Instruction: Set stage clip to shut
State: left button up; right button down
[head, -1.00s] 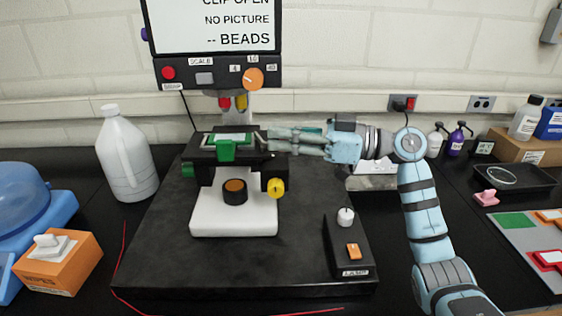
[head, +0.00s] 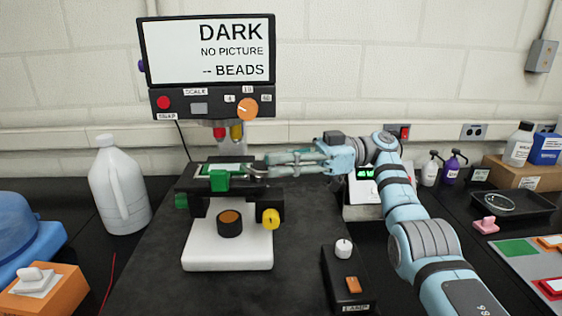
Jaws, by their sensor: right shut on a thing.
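The microscope stage (head: 182,187) is black and holds a framed slide with a green holder (head: 220,181) at its front. The stage clip (head: 254,172) is a small metal lever at the right of the stage top. My right gripper (head: 266,166) reaches in from the right, with its fingers shut on the clip; the fingertips partly hide it. The screen (head: 208,50) above reads DARK, NO PICTURE, -- BEADS. My left gripper is out of view.
A white jug (head: 120,190) stands left of the microscope. A lamp box (head: 345,275) with a white knob and orange switch stands front right. A yellow knob (head: 271,218) sits below the stage.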

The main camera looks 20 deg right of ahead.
jog(key=c, duration=1.5)
grip_release()
jog(key=shift+c, duration=0.2)
jog(key=shift+f+m+t, duration=0.1)
jog(key=shift+m+t, duration=0.2)
jog(key=shift+t, duration=0.2)
